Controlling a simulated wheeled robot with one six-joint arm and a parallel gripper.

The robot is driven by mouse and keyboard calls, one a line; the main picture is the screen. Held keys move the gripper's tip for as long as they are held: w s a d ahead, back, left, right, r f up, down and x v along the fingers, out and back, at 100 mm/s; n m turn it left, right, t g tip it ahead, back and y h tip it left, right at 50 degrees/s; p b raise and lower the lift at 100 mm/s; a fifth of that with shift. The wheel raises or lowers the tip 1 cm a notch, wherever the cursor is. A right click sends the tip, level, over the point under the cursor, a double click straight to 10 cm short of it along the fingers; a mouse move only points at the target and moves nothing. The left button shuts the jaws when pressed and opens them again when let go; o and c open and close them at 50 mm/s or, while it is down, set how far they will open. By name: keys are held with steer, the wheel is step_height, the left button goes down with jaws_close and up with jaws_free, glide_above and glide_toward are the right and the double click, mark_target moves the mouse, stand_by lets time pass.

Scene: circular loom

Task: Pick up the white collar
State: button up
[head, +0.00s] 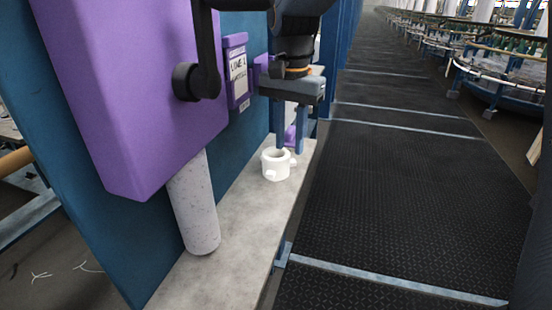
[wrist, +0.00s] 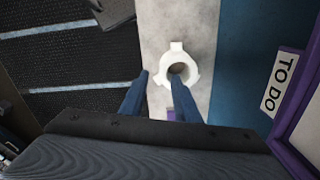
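The white collar (head: 276,164) is a short ring with small stubs on its side, lying on a narrow grey ledge (head: 239,222). In the wrist view the collar (wrist: 178,51) shows from above, with its round hole and several stubs. My gripper (head: 290,150) points down over the ledge, close to the collar and apparently just behind it in the head view. In the wrist view my gripper's two blue fingers (wrist: 160,80) are apart, with their tips near the collar's lower edge.
A purple box (head: 135,90) with a dark handle and a speckled white cylinder (head: 193,205) stand left of the collar. A blue panel (head: 258,45) backs the ledge. A purple-framed sign (wrist: 279,83) reads "TO DO". A black ribbed floor (head: 415,200) lies right of the ledge.

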mark_target(286, 156)
steer(key=shift+s+a+f, duration=0.1)
steer(key=shift+a+f, duration=0.05)
steer(key=shift+f, duration=0.3)
steer(key=shift+s+a+f, duration=0.1)
steer(key=shift+f, duration=0.35)
step_height(286, 156, down, 5)
steer(key=shift+w+a+r+p, duration=0.1)
steer(key=shift+a+p, duration=0.05)
steer(key=shift+p, duration=0.8)
jaws_close()
